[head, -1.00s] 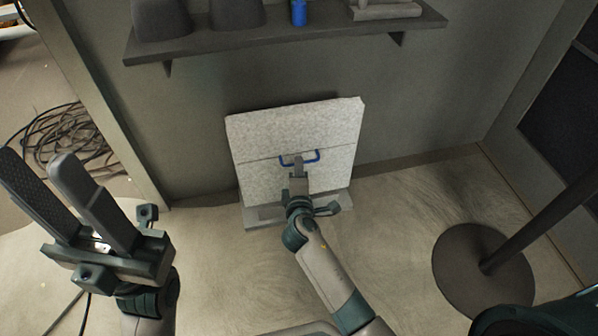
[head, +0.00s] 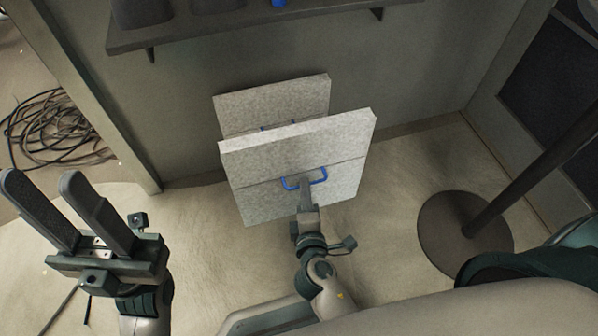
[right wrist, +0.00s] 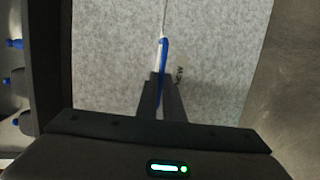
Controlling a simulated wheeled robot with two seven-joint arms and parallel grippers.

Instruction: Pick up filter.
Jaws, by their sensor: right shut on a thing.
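A square, grey-white speckled filter (head: 340,150) with a blue handle (head: 290,184) is in the middle of the head view. My right gripper (head: 305,182) is shut on the blue handle. The filter is upright, slightly tilted, and stands apart from a second, similar filter (head: 270,97) behind it. In the right wrist view the fingers (right wrist: 161,95) close around the blue handle, with the filter's face (right wrist: 215,60) filling much of the picture. My left gripper (head: 40,212) is open and empty at the left.
The second filter leans near the grey wall (head: 410,75), partly hidden. A dark shelf (head: 250,22) is above it. A pole on a round base (head: 450,235) stands at the right. Coiled cable (head: 60,140) lies at the left. Pale floor (head: 390,180) lies between filter and pole base.

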